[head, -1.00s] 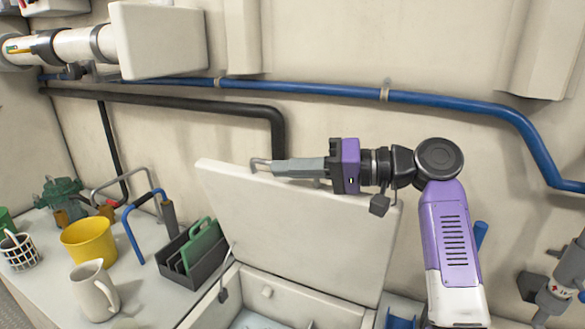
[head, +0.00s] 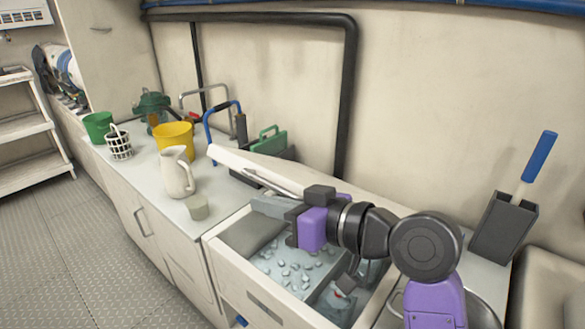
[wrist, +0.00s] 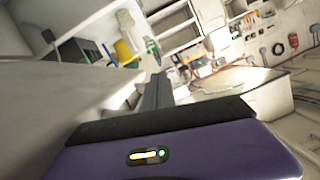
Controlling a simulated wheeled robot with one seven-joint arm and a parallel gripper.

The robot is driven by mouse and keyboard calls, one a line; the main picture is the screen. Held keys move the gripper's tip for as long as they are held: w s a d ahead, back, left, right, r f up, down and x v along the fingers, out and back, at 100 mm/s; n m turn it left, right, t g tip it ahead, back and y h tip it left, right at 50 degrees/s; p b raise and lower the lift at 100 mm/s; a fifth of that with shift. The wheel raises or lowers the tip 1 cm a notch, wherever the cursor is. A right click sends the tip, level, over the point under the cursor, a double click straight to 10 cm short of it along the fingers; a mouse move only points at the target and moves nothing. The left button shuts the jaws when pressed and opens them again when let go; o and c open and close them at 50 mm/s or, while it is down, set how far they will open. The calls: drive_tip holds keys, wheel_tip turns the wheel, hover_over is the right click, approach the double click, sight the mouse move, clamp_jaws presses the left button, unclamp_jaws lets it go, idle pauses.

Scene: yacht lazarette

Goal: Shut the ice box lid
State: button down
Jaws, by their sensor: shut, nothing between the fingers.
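The ice box (head: 228,262) is open, with ice and pale water inside. Its white lid (head: 228,156) is raised and tilted at the back, seen at a shallow slant. My gripper (head: 268,208) is shut and empty, over the box opening in front of the lid, fingers pointing left. My arm hides much of the lid's right part and some of the opening. In the wrist view, the shut fingers (wrist: 156,92) point away beside a broad pale surface (wrist: 55,95), probably the lid. I cannot tell whether they touch it.
A dark holder with a blue-handled tool (head: 505,225) stands right.

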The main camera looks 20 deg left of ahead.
drive_tip(key=s+a+f+n+t+b, duration=0.1)
drive_tip(key=s+f+b, duration=0.3)
drive_tip(key=f+b, duration=0.6)
drive_tip(key=shift+f+n+t+h+b, duration=0.45)
drive_tip(key=shift+f+n, duration=0.35)
drive_tip(key=shift+f, duration=4.45)
drive_tip(key=shift+a+r, duration=0.1)
drive_tip(key=shift+a, duration=0.05)
wheel_tip(320, 180, up, 5)
drive_tip(key=s+p, duration=0.2)
drive_tip(key=p, duration=0.3)
drive_tip(key=f+v, duration=0.1)
drive_tip(key=v, duration=0.7)
drive_tip(key=shift+s+d+g+p, duration=0.3)
drive_tip(key=shift+s+g, duration=0.15)
drive_tip(key=shift+s, duration=0.1)
drive_tip(key=shift+y, duration=0.25)
